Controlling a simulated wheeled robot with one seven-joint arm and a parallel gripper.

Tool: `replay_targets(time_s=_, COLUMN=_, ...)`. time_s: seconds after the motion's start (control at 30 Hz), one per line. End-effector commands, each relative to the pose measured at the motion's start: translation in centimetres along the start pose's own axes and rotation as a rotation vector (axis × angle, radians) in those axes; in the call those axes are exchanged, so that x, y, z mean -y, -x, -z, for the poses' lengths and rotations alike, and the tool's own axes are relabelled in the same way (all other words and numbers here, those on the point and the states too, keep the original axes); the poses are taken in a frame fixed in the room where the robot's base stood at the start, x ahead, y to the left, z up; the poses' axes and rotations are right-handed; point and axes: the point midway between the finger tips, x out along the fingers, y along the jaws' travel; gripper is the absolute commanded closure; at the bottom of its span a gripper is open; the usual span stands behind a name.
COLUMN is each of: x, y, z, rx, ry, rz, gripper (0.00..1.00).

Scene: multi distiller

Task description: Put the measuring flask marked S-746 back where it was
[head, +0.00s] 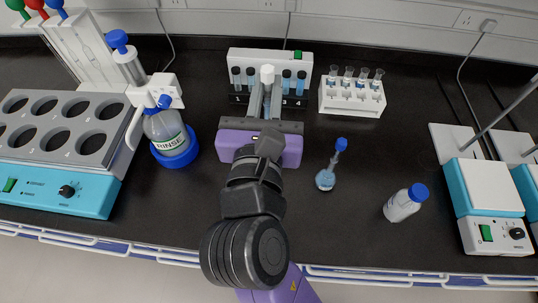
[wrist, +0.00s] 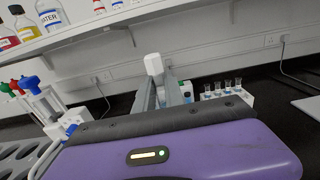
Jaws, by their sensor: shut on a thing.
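My gripper (head: 267,92) is shut on a narrow thing with a white faceted cap (head: 267,73), in front of the white numbered rack. The cap also shows above my fingers in the wrist view (wrist: 154,65). The held thing's body and any marking are hidden by my fingers and wrist, so I cannot tell whether it is the flask S-746. A small measuring flask with a blue stopper (head: 325,179) stands upright on the black bench, right of my gripper. No S-746 marking is readable.
The numbered rack (head: 270,58) holds several dark-capped vials. A white tube rack (head: 352,99) stands to its right. A RINSE bottle (head: 168,132) sits left of my arm; a blue-capped bottle (head: 404,204) and a hotplate stirrer (head: 484,187) stand right. Bench between flask and bottle is clear.

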Motion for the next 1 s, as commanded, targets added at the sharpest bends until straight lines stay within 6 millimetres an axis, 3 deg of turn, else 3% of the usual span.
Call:
replay_targets(time_s=0.1, x=-0.1, y=0.1, z=3.4, rx=-0.002, ry=0.007, rz=-0.003, gripper=1.0)
replay_targets(time_s=0.4, x=-0.1, y=0.0, z=10.2, rx=-0.001, ry=0.003, rz=-0.001, gripper=1.0)
replay_targets(time_s=1.0, x=-0.1, y=0.0, z=16.3, rx=0.002, ry=0.001, rz=-0.002, gripper=1.0)
